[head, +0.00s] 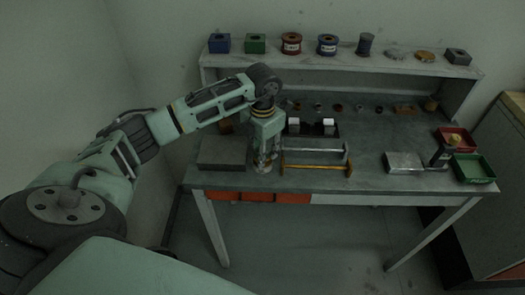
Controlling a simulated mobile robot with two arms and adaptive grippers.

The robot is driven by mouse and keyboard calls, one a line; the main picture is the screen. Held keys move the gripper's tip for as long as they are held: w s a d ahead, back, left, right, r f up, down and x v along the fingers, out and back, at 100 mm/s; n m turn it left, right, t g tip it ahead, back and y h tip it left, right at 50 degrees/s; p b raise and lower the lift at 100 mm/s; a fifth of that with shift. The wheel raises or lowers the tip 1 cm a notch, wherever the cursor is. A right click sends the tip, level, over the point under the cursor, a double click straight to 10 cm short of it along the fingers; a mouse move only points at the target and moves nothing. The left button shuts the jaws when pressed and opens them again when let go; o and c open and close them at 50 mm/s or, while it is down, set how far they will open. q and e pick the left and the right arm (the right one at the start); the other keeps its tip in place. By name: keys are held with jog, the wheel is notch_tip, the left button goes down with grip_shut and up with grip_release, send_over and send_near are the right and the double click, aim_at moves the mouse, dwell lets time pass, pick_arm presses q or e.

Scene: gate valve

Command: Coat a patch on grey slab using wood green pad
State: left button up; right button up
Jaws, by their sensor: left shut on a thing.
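The grey slab (222,152) lies flat at the left end of the workbench. My left gripper (264,162) points down just right of the slab, low over the bench. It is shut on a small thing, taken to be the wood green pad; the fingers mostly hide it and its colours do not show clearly. I cannot tell whether it touches the bench. My right gripper is not in view.
A grey bar (315,149) and a yellow bar (316,167) lie right of my left gripper. A metal tin (403,162), red tray (455,140) and green tray (474,168) stand at the right. Spools and blocks line the shelf (340,60).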

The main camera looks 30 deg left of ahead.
pick_arm(q)
jog(key=shift+s, duration=0.1)
dwell(0.3)
jog(key=shift+r+p, duration=2.15)
jog(key=shift+r, duration=1.35)
jog(key=shift+d+m, duration=0.3)
jog(key=shift+m, duration=0.2)
jog(key=s+d+m+b, duration=0.3)
jog(key=s+d+m, duration=0.3)
jog(key=m, duration=1)
jog(key=s+d+r+m+b, duration=0.1)
jog(key=s+d+m+b, duration=0.3)
jog(key=m, duration=1.2)
jog(key=s+d, duration=0.2)
jog(key=s, duration=0.2)
jog(key=shift+s+d+b, duration=0.3)
jog(key=shift+s+d, duration=0.05)
jog(key=shift+d, duration=0.05)
